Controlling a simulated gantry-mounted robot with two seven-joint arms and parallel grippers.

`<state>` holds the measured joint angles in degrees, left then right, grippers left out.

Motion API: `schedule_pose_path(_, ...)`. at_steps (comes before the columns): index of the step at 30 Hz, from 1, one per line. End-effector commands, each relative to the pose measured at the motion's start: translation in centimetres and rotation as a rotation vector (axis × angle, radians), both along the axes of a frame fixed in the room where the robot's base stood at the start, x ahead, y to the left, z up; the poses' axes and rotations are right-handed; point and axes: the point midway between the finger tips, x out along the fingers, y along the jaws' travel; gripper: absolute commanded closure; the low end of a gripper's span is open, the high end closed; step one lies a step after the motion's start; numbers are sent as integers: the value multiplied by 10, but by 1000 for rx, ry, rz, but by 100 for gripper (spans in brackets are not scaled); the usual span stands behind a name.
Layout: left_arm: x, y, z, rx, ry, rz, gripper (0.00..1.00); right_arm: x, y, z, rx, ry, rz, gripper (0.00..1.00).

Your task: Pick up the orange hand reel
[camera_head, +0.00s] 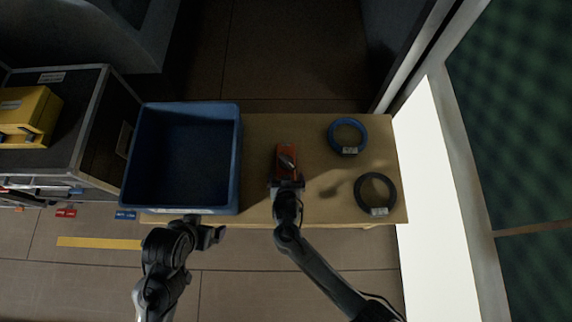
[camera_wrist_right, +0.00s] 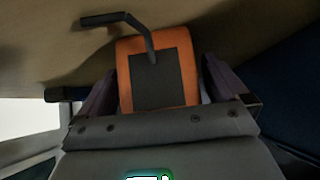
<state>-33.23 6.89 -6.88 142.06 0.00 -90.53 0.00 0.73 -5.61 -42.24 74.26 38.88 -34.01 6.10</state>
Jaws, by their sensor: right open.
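The orange hand reel (camera_head: 287,154) sits on the wooden table, between the blue bin and the coiled cables. Its dark crank handle shows on top. In the right wrist view the orange hand reel (camera_wrist_right: 184,62) stands between the two fingers of my right gripper (camera_wrist_right: 155,88), with a dark front panel and a bent black crank. My right gripper (camera_head: 287,182) is at the near end of the reel, with its fingers open around it. Whether they touch its sides is hard to tell. My left gripper (camera_head: 210,235) is near the table's front edge below the bin, away from the reel.
A blue bin (camera_head: 238,160), which looks empty, stands on the left of the table (camera_head: 260,205). A blue cable coil (camera_head: 333,134) and a black cable coil (camera_head: 361,195) lie on the right. A dark cabinet with a yellow case (camera_head: 38,108) is at far left.

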Motion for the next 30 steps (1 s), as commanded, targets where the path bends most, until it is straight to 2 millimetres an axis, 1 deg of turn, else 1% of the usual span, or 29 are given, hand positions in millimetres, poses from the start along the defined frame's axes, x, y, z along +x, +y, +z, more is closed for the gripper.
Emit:
schedule_pose_path(5, 0, 0, 1, 0, 0, 0, 0, 0, 0, 1, 0, 0, 0, 0)
schedule_pose_path(6, 0, 0, 1, 0, 0, 0, 0, 0, 0, 1, 0, 0, 0, 6)
schedule_pose_path(17, 0, 0, 1, 0, 0, 0, 0, 0, 0, 1, 1, 0, 1, 61)
schedule_pose_path(26, 0, 0, 2, 0, -1, 0, 0, 1, 1, 4, 1, -3, 0, 62)
schedule_pose_path(30, 0, 0, 7, 0, 0, 0, 0, 1, 1, 11, 3, -3, 0, 62)
